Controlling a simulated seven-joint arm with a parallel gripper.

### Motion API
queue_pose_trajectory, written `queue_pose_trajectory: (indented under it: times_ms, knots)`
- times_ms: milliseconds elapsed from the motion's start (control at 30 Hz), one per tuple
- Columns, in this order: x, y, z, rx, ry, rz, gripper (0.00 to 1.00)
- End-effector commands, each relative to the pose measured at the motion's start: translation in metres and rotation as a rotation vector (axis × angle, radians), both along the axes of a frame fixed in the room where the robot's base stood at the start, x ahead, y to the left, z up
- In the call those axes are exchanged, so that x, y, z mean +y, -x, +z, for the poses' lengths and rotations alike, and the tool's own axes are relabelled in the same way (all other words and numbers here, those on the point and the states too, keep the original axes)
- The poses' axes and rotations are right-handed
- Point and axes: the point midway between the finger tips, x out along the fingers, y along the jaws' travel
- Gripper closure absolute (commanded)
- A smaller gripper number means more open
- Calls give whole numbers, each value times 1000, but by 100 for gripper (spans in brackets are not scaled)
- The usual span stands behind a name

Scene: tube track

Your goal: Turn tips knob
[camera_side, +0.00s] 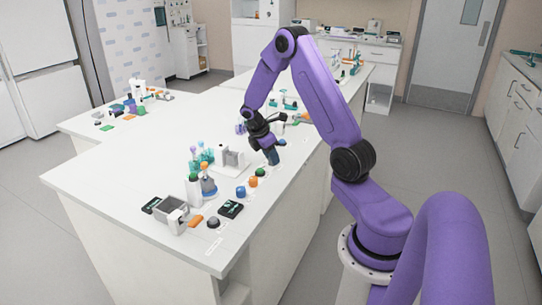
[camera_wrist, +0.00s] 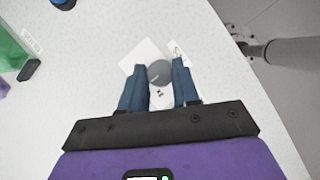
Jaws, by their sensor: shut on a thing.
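A round grey knob (camera_wrist: 159,72) with a pale line on its top shows in the wrist view, on a white square plate (camera_wrist: 139,53). My gripper (camera_wrist: 160,76) has its two blue fingers on either side of the knob, shut on it. In the side view my gripper (camera_side: 273,160) points down at the worktop near its right edge. The knob is hidden there behind the fingers. I cannot read which label belongs to the knob.
A green cap (camera_side: 260,172), an orange cap (camera_side: 252,183) and a blue cap (camera_side: 240,191) stand nearby on the worktop. A tube rack (camera_side: 202,159) and a grey-white device (camera_side: 230,157) stand to the left. A black box (camera_side: 230,209) lies nearer the front.

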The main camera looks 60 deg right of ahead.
Motion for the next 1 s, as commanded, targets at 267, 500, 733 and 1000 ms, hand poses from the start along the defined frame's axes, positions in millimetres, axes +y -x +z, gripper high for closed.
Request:
queue_pose_trajectory:
  times_ms: [267, 500, 733, 1000]
  knots:
    - [0, -1, 0, -1, 0, -67, 100]
    - [-1, -2, 0, 0, 0, -233, 100]
    - [-2, -3, 0, 0, 0, -433, 100]
    - [-3, -4, 1, 0, 1, -633, 100]
